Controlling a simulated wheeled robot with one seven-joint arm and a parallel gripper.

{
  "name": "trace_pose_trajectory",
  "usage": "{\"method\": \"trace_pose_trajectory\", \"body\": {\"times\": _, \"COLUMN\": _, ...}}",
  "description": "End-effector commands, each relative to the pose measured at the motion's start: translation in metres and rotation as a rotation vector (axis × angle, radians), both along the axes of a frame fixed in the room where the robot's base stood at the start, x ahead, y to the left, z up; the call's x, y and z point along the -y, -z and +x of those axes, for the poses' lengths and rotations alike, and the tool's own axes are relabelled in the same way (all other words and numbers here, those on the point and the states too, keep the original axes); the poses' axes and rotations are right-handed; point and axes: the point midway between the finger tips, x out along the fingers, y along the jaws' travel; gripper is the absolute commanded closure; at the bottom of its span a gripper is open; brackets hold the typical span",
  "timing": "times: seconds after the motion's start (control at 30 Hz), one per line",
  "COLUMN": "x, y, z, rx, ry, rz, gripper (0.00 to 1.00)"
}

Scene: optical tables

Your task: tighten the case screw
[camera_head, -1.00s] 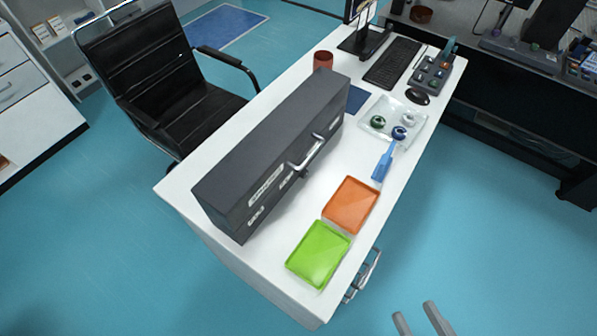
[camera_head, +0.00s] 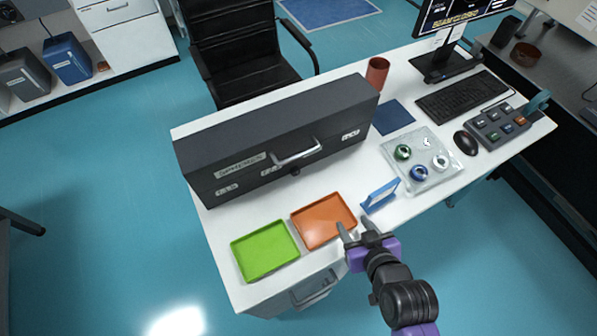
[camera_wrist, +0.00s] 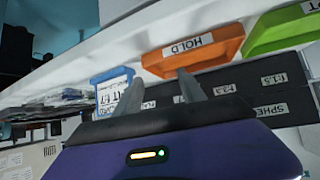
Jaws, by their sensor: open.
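A long dark grey case (camera_head: 281,135) lies shut on the white desk, with a silver handle (camera_head: 298,153) and white labels on its front face. A small dark round knob (camera_head: 295,171), perhaps the case screw, shows on that face just below the handle. In the wrist view the labelled case front (camera_wrist: 240,82) appears behind the fingers; I cannot make out the screw there. My gripper (camera_head: 355,224) is open and empty at the desk's front edge, by the right corner of the orange tray. Its two fingers (camera_wrist: 158,78) stand apart in the wrist view.
An orange tray (camera_head: 324,221), labelled HOLD in the wrist view, and a green tray (camera_head: 265,250) lie before the case. A blue labelled stand (camera_head: 380,196) is close to my gripper. A clear tray (camera_head: 436,179) with small rings, keyboard (camera_head: 462,97) and red cup (camera_head: 377,72) lie right.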

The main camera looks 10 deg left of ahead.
Motion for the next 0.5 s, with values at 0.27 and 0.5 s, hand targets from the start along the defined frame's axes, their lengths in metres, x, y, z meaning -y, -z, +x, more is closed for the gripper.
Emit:
{"method": "trace_pose_trajectory", "body": {"times": 0.27, "x": -0.077, "y": -0.021, "z": 0.074, "rx": -0.094, "ry": -0.152, "rz": 0.013, "gripper": 0.52}}
{"method": "trace_pose_trajectory", "body": {"times": 0.5, "x": -0.117, "y": -0.038, "z": 0.098, "rx": -0.146, "ry": -0.235, "rz": 0.019, "gripper": 0.52}}
